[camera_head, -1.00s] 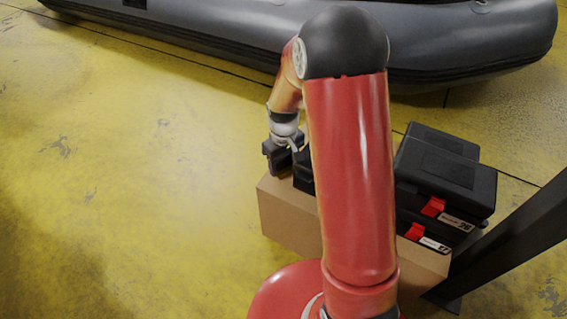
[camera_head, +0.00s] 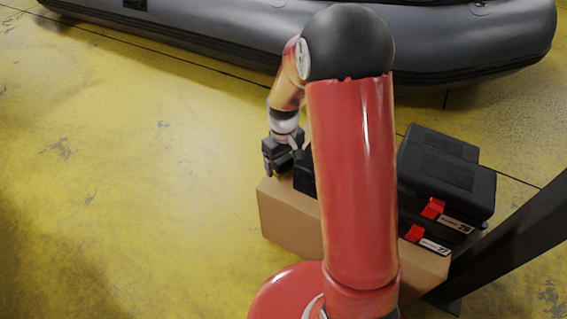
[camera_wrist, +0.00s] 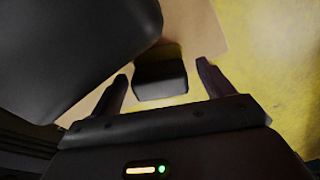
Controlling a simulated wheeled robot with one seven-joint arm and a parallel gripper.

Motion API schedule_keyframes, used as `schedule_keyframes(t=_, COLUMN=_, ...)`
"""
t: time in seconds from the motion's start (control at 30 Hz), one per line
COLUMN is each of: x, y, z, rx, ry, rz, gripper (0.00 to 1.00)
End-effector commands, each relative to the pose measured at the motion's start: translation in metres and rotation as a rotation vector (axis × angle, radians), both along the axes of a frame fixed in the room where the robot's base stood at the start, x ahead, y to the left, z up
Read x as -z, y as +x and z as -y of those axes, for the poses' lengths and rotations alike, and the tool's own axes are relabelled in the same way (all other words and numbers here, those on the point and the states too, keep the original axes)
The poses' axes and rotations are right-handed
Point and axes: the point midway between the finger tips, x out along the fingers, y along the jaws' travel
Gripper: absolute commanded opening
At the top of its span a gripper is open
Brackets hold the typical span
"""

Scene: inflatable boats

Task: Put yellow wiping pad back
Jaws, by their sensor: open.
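My gripper (camera_head: 277,167) is over the left end of a cardboard box in the head view. In the wrist view my gripper (camera_wrist: 162,74) is open, with its two dark fingers apart. A small dark block (camera_wrist: 160,78) shows between and beyond the fingers, over the tan box surface. Whether the fingers touch it I cannot tell. No yellow wiping pad can be clearly made out in either view; the block's underside is hidden.
The cardboard box (camera_head: 287,222) stands on the yellow floor. Black cases (camera_head: 447,178) with red latches sit on its right part. A large dark case (camera_wrist: 70,50) is close left of the fingers. A dark post (camera_head: 510,240) stands right; a grey boat (camera_head: 200,30) lies behind.

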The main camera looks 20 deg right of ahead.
Motion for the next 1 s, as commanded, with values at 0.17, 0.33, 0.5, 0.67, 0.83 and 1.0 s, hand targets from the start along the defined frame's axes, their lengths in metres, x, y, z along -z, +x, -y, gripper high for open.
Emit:
schedule_keyframes(t=0.17, x=-0.043, y=0.001, z=0.0, rx=0.0, ry=0.0, rz=0.006, gripper=0.8)
schedule_keyframes(t=0.33, x=-0.077, y=0.001, z=0.0, rx=0.0, ry=0.0, rz=0.005, gripper=0.8)
schedule_keyframes(t=0.5, x=-0.098, y=0.0, z=0.0, rx=0.0, ry=0.0, rz=0.002, gripper=0.8)
schedule_keyframes(t=0.67, x=-0.115, y=-0.005, z=0.0, rx=0.011, ry=0.0, rz=0.018, gripper=0.8)
schedule_keyframes(t=0.83, x=-0.164, y=-0.039, z=0.0, rx=0.075, ry=0.0, rz=0.108, gripper=0.8)
schedule_keyframes(t=1.0, x=-0.215, y=-0.098, z=0.0, rx=0.177, ry=0.016, rz=0.235, gripper=0.8)
